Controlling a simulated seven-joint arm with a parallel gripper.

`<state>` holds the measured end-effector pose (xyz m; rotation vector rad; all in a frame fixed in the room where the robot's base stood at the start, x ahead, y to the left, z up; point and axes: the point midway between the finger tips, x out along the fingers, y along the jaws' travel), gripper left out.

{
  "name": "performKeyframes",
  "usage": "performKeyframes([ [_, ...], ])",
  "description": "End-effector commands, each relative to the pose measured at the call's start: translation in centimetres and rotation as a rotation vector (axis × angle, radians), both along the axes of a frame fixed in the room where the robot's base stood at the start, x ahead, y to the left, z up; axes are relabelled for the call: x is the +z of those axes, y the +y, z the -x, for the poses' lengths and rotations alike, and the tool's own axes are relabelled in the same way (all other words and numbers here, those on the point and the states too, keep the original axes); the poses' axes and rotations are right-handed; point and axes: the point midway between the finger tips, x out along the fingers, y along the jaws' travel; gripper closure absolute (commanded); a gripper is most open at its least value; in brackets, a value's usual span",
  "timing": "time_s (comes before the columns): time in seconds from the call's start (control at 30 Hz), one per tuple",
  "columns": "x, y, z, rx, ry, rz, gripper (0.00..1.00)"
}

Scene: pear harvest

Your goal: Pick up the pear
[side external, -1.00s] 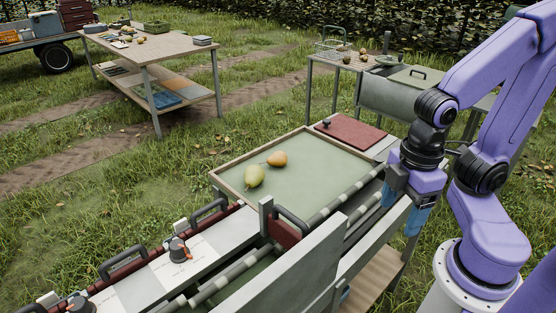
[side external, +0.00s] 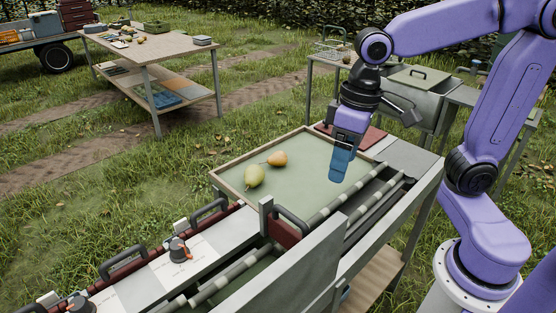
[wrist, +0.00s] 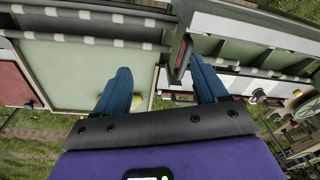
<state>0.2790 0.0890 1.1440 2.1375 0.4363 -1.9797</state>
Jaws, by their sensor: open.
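A green-yellow pear (side external: 255,176) lies in the shallow tray with a pale green floor (side external: 315,185), near its left side. A smaller orange-yellow fruit (side external: 278,158), perhaps also a pear, lies beside it. My gripper (side external: 339,174) is above the tray's right part, to the right of both fruits and apart from them. In the wrist view my gripper (wrist: 160,68) shows two blue fingers spread wide with nothing between them.
Rollers (side external: 335,205) run along the tray's near side. A dark handle (side external: 291,219) and a grey panel (side external: 285,275) stand in front. A dark red board (side external: 372,139) lies behind my gripper. The tray's middle is clear. Another table (side external: 150,45) stands far back left.

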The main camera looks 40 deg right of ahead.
Motion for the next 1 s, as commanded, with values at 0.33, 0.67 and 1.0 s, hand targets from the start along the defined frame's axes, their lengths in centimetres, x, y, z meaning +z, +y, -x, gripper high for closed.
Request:
performKeyframes([
  [0.33, 0.2, -2.1, -13.2, -0.721, -0.011, -0.088, 0.28],
  [0.67, -0.7, -9.3, -23.7, -1.364, -0.032, -0.187, 0.28],
  [1.0, -1.5, -15.0, -28.0, -1.705, -0.049, -0.252, 0.28],
])
